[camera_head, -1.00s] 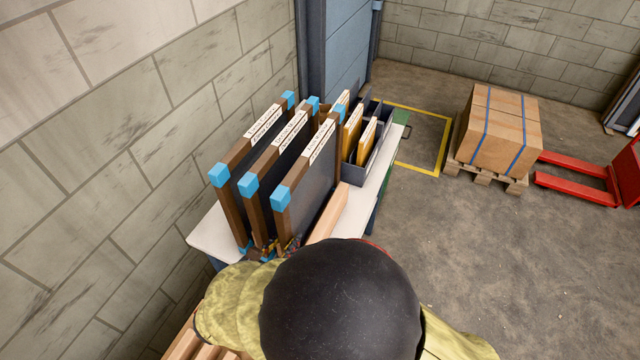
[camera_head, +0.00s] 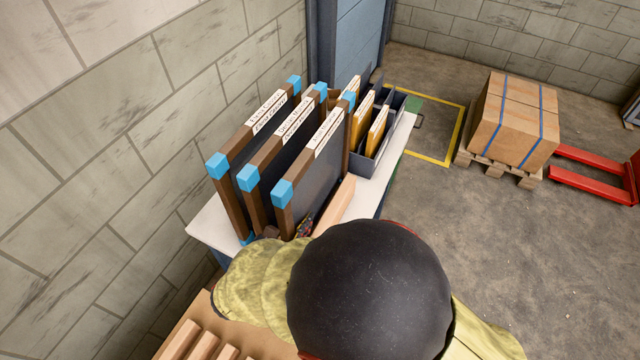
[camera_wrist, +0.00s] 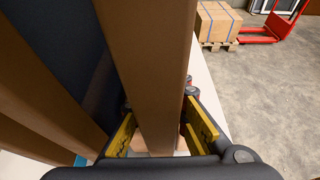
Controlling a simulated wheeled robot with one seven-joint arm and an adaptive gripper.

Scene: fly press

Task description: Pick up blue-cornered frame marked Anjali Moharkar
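Three brown frames with blue corners stand upright side by side on the white-topped table: left (camera_head: 232,198), middle (camera_head: 255,206) and right (camera_head: 284,216). Each has a white name label on its top bar: left (camera_head: 268,112), middle (camera_head: 297,117), right (camera_head: 328,131). The writing is too small to read surely. My gripper (camera_wrist: 160,132) is low at the near upright of the right frame, its yellow-padded fingers on either side of the brown bar (camera_wrist: 150,60). Gaps show between pads and bar, so it looks open. In the head view my arm hides much of it.
Dark bins with yellow folders (camera_head: 377,130) stand behind the frames on the table (camera_head: 388,165). A pale wooden strip (camera_head: 337,203) lies right of them. A block wall (camera_head: 110,110) is close on the left. A strapped carton (camera_head: 515,120) on a pallet stands far right; the floor between is open.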

